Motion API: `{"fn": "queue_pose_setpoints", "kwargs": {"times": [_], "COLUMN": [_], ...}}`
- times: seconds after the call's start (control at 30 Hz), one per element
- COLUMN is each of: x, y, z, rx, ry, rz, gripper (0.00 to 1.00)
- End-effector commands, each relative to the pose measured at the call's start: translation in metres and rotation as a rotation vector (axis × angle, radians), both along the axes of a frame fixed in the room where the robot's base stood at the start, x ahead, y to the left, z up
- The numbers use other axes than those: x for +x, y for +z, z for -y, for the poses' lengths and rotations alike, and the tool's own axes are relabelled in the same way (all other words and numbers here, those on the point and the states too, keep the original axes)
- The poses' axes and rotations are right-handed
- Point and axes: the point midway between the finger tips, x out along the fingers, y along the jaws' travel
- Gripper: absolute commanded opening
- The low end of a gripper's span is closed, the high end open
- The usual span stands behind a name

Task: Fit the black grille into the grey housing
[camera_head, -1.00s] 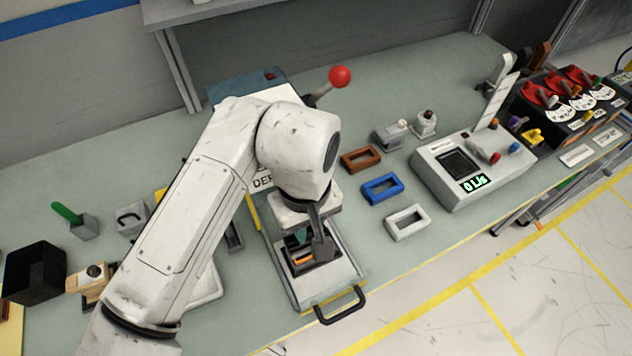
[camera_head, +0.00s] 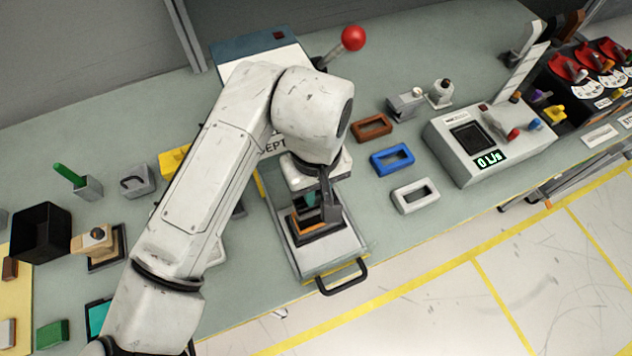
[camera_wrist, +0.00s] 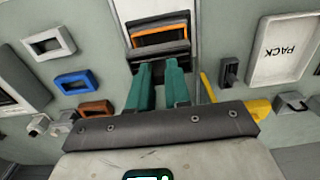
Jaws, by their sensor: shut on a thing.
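My gripper (camera_wrist: 160,68) points down at the grey tray, with its two teal fingers close together in the wrist view. The fingers are shut on a dark piece, the black grille (camera_wrist: 160,52), seen nearly edge-on at the fingertips. Just beyond it is the dark grey housing (camera_head: 314,237), which has an orange inner edge (camera_wrist: 160,36). The housing rests on the tray. In the head view my wrist hides much of the grille and the housing's far side. I cannot tell whether the grille touches the housing.
The tray (camera_head: 338,256) has a black front handle (camera_head: 343,278). White (camera_head: 415,196), blue (camera_head: 392,160) and brown (camera_head: 371,128) frames lie to its right. A grey device with a green display (camera_head: 490,159) stands farther right. A black bin (camera_head: 40,232) is at left.

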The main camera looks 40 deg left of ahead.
Motion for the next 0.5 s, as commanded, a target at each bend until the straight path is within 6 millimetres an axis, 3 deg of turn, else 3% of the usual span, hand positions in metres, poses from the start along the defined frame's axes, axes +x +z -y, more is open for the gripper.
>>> {"fn": "queue_pose_setpoints", "kwargs": {"times": [0.2, 0.5], "x": [0.0, 0.0], "y": [-0.021, -0.033], "z": [0.0, 0.0], "rx": [-0.001, 0.0], "ry": [0.001, 0.0], "rz": [0.001, 0.001], "gripper": [0.0, 0.0]}}
